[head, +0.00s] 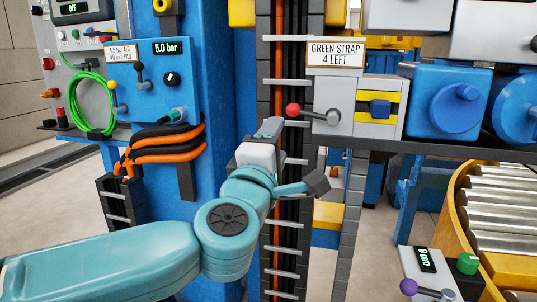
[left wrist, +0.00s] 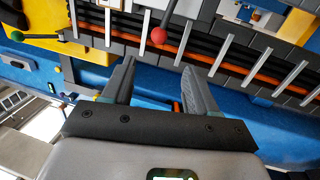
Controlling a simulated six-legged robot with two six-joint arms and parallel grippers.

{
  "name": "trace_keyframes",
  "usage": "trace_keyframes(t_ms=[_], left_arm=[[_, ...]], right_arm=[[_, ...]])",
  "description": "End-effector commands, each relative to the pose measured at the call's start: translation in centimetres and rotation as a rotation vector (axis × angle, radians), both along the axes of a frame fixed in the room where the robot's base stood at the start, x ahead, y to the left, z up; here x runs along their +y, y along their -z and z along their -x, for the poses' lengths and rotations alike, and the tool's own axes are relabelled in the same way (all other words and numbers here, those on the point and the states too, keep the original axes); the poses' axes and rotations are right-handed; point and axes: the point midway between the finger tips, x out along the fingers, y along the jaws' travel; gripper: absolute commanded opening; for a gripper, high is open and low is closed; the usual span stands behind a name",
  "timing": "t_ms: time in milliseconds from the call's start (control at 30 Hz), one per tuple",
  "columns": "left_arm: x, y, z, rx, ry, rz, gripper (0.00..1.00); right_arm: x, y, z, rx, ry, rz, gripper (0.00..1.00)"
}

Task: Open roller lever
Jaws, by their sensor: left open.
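A lever with a red ball knob (head: 293,110) sticks out to the left from the grey box (head: 333,103) under the "GREEN STRAP 4 LEFT" sign. The red knob also shows in the left wrist view (left wrist: 158,36), just beyond the gap between my fingertips, with its dark rod running up out of the picture. My left gripper (head: 270,126) is just below and left of the knob in the head view. In the left wrist view my left gripper (left wrist: 160,70) is open, with nothing between its fingers. My right gripper is not in view.
A cable chain (head: 283,70) with orange and black cables runs vertically behind my left gripper. A control box with a purple knob (head: 409,286) is low right.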

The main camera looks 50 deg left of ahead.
Motion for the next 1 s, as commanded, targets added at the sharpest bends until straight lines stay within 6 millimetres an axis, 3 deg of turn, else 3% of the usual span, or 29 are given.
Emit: trace_keyframes(t_ms=[100,333,900,1000], left_arm=[[-1.2,0.3,2.0,-0.002,0.004,0.0,0.58],[-2.1,0.8,3.6,0.0,0.0,0.001,0.58],[-1.9,0.9,3.6,0.003,-0.006,0.001,0.58],[-1.7,2.8,1.9,0.066,-0.027,-0.017,0.58]], right_arm=[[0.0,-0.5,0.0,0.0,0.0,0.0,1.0],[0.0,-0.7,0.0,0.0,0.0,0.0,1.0],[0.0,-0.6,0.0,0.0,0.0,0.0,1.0],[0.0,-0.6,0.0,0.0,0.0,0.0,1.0]])
